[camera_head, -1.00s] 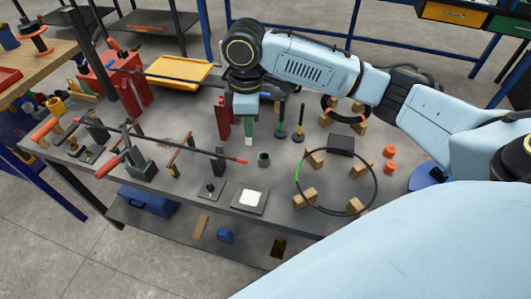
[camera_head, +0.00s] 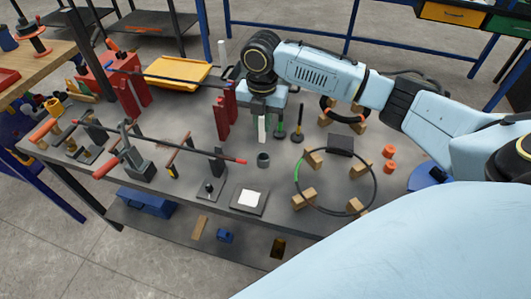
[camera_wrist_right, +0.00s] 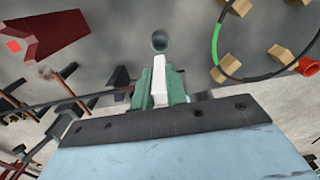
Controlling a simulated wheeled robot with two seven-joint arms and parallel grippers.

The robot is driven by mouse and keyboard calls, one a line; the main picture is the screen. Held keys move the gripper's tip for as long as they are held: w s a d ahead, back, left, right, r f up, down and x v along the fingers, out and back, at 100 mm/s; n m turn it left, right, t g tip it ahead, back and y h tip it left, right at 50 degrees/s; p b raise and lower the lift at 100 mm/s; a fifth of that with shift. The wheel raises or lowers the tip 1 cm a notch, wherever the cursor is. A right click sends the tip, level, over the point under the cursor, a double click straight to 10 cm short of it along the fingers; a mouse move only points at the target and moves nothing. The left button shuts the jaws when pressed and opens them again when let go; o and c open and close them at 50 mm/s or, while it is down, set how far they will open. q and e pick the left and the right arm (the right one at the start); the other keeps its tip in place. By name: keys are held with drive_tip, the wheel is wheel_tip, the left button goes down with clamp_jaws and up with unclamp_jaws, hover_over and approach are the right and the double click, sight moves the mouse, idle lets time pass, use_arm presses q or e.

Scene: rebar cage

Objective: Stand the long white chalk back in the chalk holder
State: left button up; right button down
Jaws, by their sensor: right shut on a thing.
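My right gripper (camera_head: 263,114) points down over the table and is shut on the long white chalk (camera_head: 262,130), which hangs roughly upright below it. In the right wrist view the chalk (camera_wrist_right: 159,78) sits between the green fingers (camera_wrist_right: 160,92). The chalk holder looks to be the small dark round cup (camera_head: 263,160), standing just in front of the chalk's lower end in the head view. In the right wrist view the cup (camera_wrist_right: 159,41) lies straight beyond the chalk's tip, with its opening visible. The chalk appears apart from the cup. My left gripper is not in view.
Two dark upright tools (camera_head: 298,122) stand close right of the chalk, and a red block (camera_head: 221,118) stands to its left. A black ring (camera_head: 374,182) on wooden blocks lies to the right.

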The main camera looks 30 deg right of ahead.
drive_tip(key=shift+f, duration=0.1)
wheel_tip(320, 180, down, 8)
drive_tip(key=shift+s+f, duration=0.1)
drive_tip(key=shift+f, duration=0.6)
drive_tip(key=shift+f, duration=0.2)
drive_tip(key=c, duration=1.4)
unclamp_jaws()
